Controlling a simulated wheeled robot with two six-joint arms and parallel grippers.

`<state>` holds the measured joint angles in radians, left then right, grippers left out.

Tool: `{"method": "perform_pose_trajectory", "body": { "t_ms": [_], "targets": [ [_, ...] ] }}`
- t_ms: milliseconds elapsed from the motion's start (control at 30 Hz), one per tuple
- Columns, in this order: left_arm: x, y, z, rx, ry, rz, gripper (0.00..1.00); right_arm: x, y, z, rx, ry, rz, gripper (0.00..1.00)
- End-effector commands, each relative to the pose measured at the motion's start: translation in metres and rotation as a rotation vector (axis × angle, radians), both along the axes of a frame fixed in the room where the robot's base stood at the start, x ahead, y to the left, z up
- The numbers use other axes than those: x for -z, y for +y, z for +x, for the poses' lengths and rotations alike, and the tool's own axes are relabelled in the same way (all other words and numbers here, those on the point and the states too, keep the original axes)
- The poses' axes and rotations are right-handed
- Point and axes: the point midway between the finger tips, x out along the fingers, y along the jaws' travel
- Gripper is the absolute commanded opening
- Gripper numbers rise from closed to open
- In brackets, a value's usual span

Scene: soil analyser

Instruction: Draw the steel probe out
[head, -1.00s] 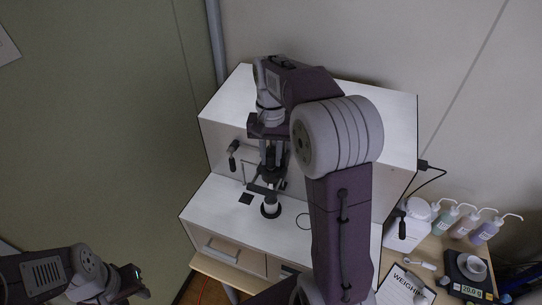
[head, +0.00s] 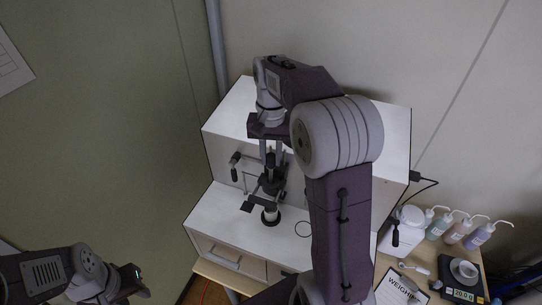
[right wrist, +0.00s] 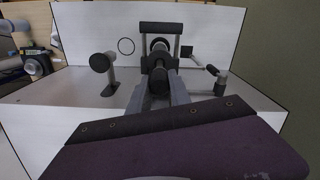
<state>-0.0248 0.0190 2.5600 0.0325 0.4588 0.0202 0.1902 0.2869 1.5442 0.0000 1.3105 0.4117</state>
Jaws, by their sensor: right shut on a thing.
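The soil analyser is a white box-shaped unit (head: 375,125) with a lower white deck in front. My right gripper (head: 271,170) reaches down in front of its upright face. It is shut on a dark upright cylindrical part with a collar, which I take to be the steel probe (right wrist: 159,82). Its lower end is hard to make out, so I cannot tell how far it sits in anything. A white cylinder on a black round foot (head: 270,215) stands on the deck just below. My left gripper (head: 138,284) is low at the left, away from the analyser; its jaws are unclear.
Dark-knobbed handles (head: 235,160) stick out left of the gripper. At right, a side table carries wash bottles (head: 478,237), a scale with a white cup (head: 464,270) and a clipboard (head: 398,290).

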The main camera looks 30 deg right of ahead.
Motion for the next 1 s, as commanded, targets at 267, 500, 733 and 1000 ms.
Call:
{"method": "perform_pose_trajectory", "body": {
  "t_ms": [267, 500, 733, 1000],
  "targets": [
    [-0.021, 0.0, 0.0, 0.0, 0.0, 0.0, 0.36, -0.021, 0.0, 0.0, 0.0, 0.0, 0.0, 0.0],
    [-0.036, 0.0, 0.0, 0.0, 0.0, 0.0, 0.36, -0.035, 0.0, 0.0, 0.0, 0.0, 0.0, 0.0],
    [-0.05, 0.0, 0.0, 0.0, 0.0, 0.0, 0.36, -0.049, 0.0, 0.0, 0.0, 0.0, 0.0, 0.0],
    [-0.066, 0.0, 0.0, 0.0, 0.0, 0.0, 0.36, -0.066, 0.0, 0.0, 0.0, 0.0, 0.0, 0.0]
  ]
}}
